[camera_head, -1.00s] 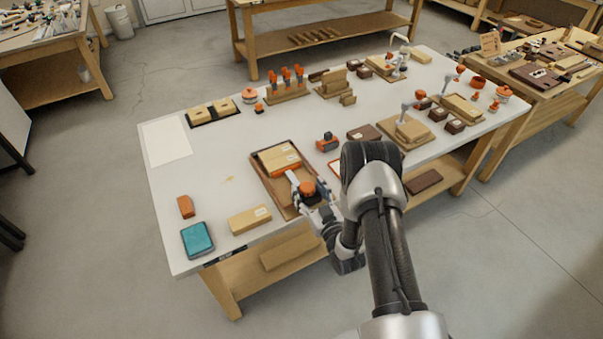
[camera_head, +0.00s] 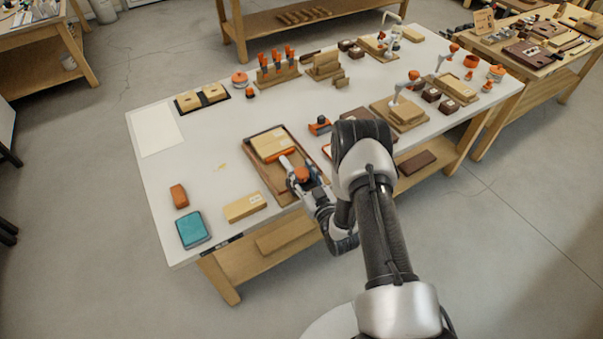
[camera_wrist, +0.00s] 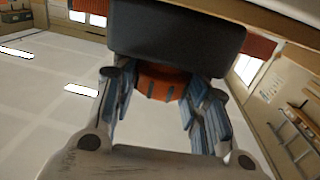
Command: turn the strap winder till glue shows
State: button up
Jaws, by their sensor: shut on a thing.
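The strap winder shows as a round orange knob (camera_head: 301,173) at the near end of a wooden tray (camera_head: 259,170). In the wrist view the ribbed orange knob (camera_wrist: 160,82) sits between my finger pads, partly hidden by a dark block above it. My gripper (camera_head: 304,179) is shut on the knob; it also shows in the wrist view (camera_wrist: 162,100). A pale wooden block (camera_head: 268,142) lies in the tray beyond the knob, with an orange band (camera_head: 279,155) along its near side. I cannot make out any glue at the block.
On the white bench (camera_head: 165,230), a labelled wood block (camera_head: 244,207), a teal box (camera_head: 192,229) and an orange block (camera_head: 179,196) lie left of the tray. A small orange-and-dark tool (camera_head: 319,126) lies right of it.

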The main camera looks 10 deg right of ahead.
jog(key=c, duration=0.3)
jog(key=shift+a+h, duration=0.15)
jog(key=shift+h, duration=0.15)
jog(key=shift+m+h, duration=0.3)
jog(key=shift+m, duration=0.2)
jog(key=m+h, duration=0.1)
jog(key=h, duration=0.2)
jog(key=shift+a+m+b, duration=0.1)
jog(key=shift+m+b, duration=0.25)
jog(key=shift+m, duration=0.05)
jog(key=shift+m+h+b, duration=0.55)
jog(key=shift+m+h, duration=0.85)
jog(key=shift+h, duration=0.9)
